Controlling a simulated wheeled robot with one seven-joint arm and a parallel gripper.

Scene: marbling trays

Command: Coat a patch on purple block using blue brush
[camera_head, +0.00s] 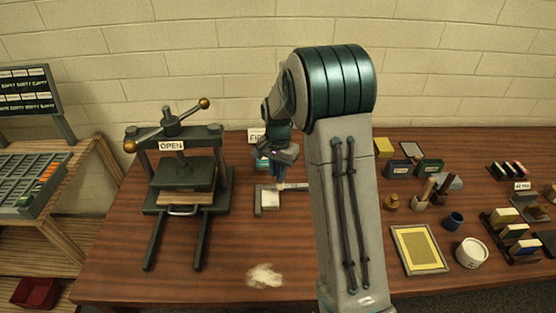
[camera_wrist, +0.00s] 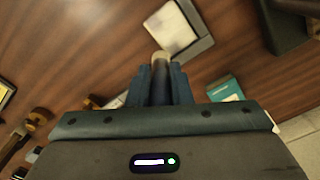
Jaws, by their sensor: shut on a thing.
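My gripper (camera_head: 283,178) is shut on a brush (camera_wrist: 160,75), pointing down over the table. The brush has a dark bluish handle and a pale rounded tip, which shows between the fingers in the wrist view. Just beyond the tip, a pale, off-white block or pad (camera_wrist: 170,27) sits in the corner of a grey L-shaped holder (camera_wrist: 201,45). The holder also shows in the head view (camera_head: 258,205), with the brush tip at or just above its right part; I cannot tell whether they touch. No clearly purple block shows; the pale piece's side faces are hard to make out.
A dark press (camera_head: 187,170) marked OPEN stands left. A teal box (camera_wrist: 226,89) is close behind my gripper. On the right are a yellow framed screen (camera_head: 419,249), a white tub (camera_head: 471,252) and block racks (camera_head: 510,222). A cream patch (camera_head: 264,276) lies at the front; nearby table is clear.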

